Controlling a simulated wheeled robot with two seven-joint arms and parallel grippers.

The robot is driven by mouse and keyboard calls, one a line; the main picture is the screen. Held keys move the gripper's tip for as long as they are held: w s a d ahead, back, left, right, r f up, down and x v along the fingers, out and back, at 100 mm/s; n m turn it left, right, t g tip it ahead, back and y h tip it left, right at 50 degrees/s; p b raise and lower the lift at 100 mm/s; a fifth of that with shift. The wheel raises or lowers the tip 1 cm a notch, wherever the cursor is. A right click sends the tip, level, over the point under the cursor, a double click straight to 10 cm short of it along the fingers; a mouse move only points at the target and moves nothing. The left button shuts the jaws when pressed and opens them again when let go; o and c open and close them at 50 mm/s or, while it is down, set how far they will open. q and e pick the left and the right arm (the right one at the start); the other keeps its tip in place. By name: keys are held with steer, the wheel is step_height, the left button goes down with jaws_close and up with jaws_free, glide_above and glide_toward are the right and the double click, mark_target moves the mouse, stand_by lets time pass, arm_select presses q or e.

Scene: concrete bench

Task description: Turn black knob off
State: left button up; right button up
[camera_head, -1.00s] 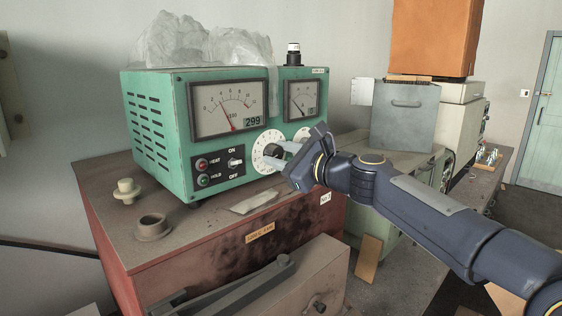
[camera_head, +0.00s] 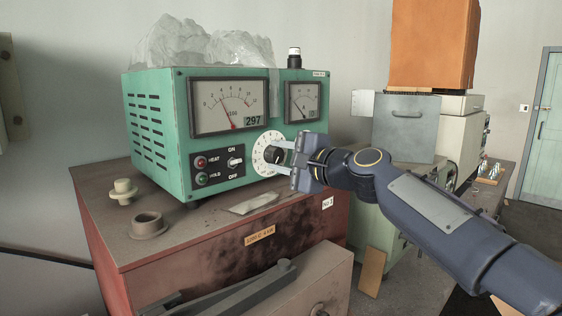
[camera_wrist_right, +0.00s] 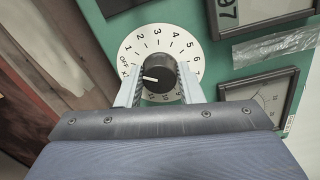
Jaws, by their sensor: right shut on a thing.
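The black knob (camera_head: 273,154) sits on a white numbered dial (camera_head: 262,163) on the front of the green meter box (camera_head: 160,130). My right gripper (camera_head: 284,156) is at the knob, its two fingers on either side of it. In the right wrist view the knob (camera_wrist_right: 160,70) stands between the finger pads, and the gripper is shut on it. The knob's white pointer line (camera_wrist_right: 150,79) points left, close to the X mark beside OFF. The lower part of the dial is hidden by the gripper. My left gripper is not in view.
A toggle switch (camera_head: 235,161) and red and green lamps sit left of the dial. The box stands on a rusty red cabinet (camera_head: 110,235) with a ring (camera_head: 148,226) and a small cream fitting (camera_head: 123,191). A grey metal box (camera_head: 405,125) stands behind my arm.

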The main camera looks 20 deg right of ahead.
steer(key=shift+f+n, duration=0.1)
steer(key=shift+n, duration=0.3)
steer(key=o, duration=1)
steer(key=shift+c, duration=0.2)
steer(key=b+v, duration=0.2)
steer(key=v, duration=0.5)
steer(key=shift+s, duration=0.4)
steer(key=shift+d, duration=0.1)
steer(key=s+a+f+n+g, duration=0.3)
steer(key=s+f, duration=0.5)
steer(key=f, duration=0.4)
steer(key=s+a+f+n+g+h, duration=0.1)
steer(key=s+f+n+g, duration=0.3)
steer(key=f, duration=0.9)
steer(key=s+a+f+n+g+h, duration=0.1)
steer(key=s+a+f+n+g, duration=0.3)
steer(key=s+f+n, duration=0.3)
steer(key=s+f, duration=0.5)
steer(key=s, duration=0.1)
steer(key=shift+a+f, duration=0.3)
